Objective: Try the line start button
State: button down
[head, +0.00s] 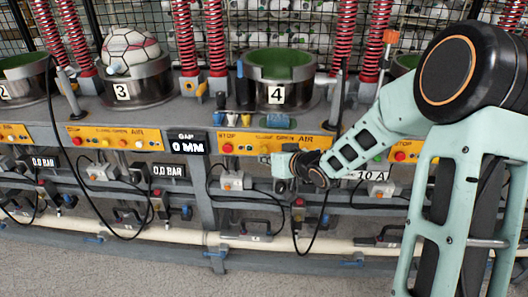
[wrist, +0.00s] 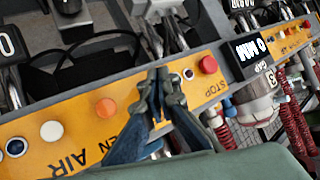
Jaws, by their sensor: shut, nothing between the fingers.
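A yellow button panel (head: 262,144) sits below the press marked 4, with a red STOP button (head: 227,148). No button that I can read is labelled line start. In the wrist view the panel is upside down, with a red button (wrist: 208,64) by STOP, a small dark button (wrist: 188,74), an orange button (wrist: 105,107), a white button (wrist: 51,130) and a blue button (wrist: 15,147). My gripper (wrist: 162,74) is shut and empty in front of this panel, between the orange and small dark buttons. I cannot tell whether its tips touch.
A 0 MM gap display (head: 188,143) stands left of the panel. Small grey boxes with orange buttons (head: 232,181), cables and a cream pipe (head: 270,243) run below. Press 3 holds a ball (head: 130,48). The floor (head: 120,272) in front is clear.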

jog(key=shift+w, duration=0.15)
jog(key=shift+w, duration=0.3)
jog(key=shift+w+p, duration=0.5)
dwell(0.6)
jog(key=shift+s, duration=0.9)
jog(key=shift+s, duration=0.1)
jog(key=s+b, duration=0.1)
jog(key=s, duration=0.3)
jog(key=shift+s, duration=0.4)
dwell(0.4)
